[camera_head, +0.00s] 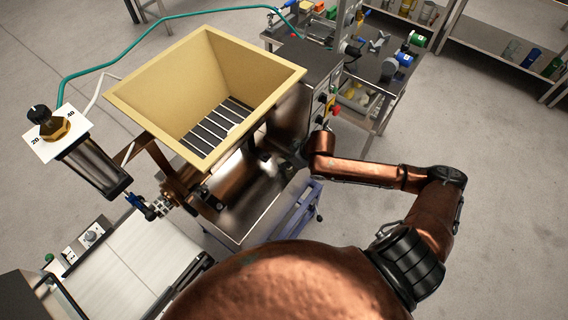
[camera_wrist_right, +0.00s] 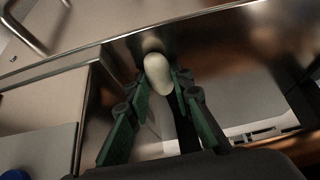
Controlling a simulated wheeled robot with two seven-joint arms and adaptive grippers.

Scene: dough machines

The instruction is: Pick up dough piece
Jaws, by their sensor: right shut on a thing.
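The dough piece (camera_wrist_right: 158,74) is a pale, smooth, oval lump in the right wrist view. My right gripper (camera_wrist_right: 162,88) has its green fingers on either side of the lump and is shut on it. A shiny metal surface lies just behind the dough and reflects it; I cannot tell whether the dough touches it. In the head view my copper right arm reaches in from the right to the metal machine below the hopper. There the gripper's fingers and the dough are too small and dark to make out. My left gripper is not in view.
A cream hopper (camera_head: 137,93) with a slatted bottom stands above the steel machine. A white conveyor belt (camera_head: 142,262) is at lower left, beside a gauge and cylinder. A control box with a red button (camera_head: 331,104) is close to my right arm. Floor is free at right.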

